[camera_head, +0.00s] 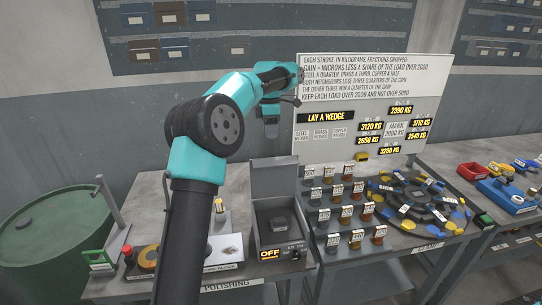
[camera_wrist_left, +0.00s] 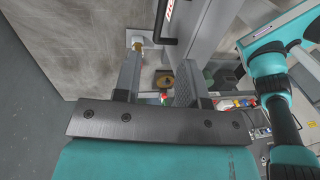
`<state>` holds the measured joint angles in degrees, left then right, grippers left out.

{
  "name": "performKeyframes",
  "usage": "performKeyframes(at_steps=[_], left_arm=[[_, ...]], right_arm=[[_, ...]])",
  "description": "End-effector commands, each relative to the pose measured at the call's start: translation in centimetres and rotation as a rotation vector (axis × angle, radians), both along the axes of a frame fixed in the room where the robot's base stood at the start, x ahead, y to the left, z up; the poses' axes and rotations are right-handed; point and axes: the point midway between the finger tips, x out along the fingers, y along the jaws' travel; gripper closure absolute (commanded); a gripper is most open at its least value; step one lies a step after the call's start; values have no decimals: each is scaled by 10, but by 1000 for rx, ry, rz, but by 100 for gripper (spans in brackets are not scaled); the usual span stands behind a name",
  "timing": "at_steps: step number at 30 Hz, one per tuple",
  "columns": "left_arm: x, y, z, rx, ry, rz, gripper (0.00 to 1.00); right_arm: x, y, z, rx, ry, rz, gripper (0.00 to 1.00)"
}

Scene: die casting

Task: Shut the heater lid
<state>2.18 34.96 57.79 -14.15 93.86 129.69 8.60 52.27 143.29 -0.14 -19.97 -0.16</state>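The heater (camera_head: 282,238) is a grey box with an "OFF" display on its front, on the bench at the centre of the head view. Its lid (camera_head: 275,176) stands open and upright at the back edge. My right gripper is not in view.
A white board with displays (camera_head: 370,105) stands behind the bench. Rows of small labelled weights (camera_head: 345,205) and a round dial-like tray (camera_head: 415,200) are right of the heater. A polishing station (camera_head: 225,248) is left of it, and a green drum (camera_head: 45,235) is at far left.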

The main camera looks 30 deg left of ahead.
Motion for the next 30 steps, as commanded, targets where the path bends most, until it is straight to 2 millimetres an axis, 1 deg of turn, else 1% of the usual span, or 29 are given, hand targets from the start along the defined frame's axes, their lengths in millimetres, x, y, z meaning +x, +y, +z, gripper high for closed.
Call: performKeyframes(at_steps=[1, 9, 15, 18, 21, 28, 29, 30], left_arm=[[-2, -1, -8, 0, 3, 0, 62], [-7, -6, -51, 0, 3, -1, 62], [-10, -8, -77, -1, 2, 0, 62], [-11, -9, -85, -1, 1, 0, 62], [-11, -9, -88, 0, 0, 0, 62], [-11, -10, -88, 0, 0, 0, 62], [-11, -10, -88, 0, 0, 0, 63], [-11, -10, -88, 0, 0, 0, 67]], right_arm=[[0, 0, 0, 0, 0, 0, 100], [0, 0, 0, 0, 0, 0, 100], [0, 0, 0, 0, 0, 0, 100], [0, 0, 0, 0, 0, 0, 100], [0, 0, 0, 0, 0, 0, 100], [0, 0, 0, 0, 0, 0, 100], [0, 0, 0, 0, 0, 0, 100], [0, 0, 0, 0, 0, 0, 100]])
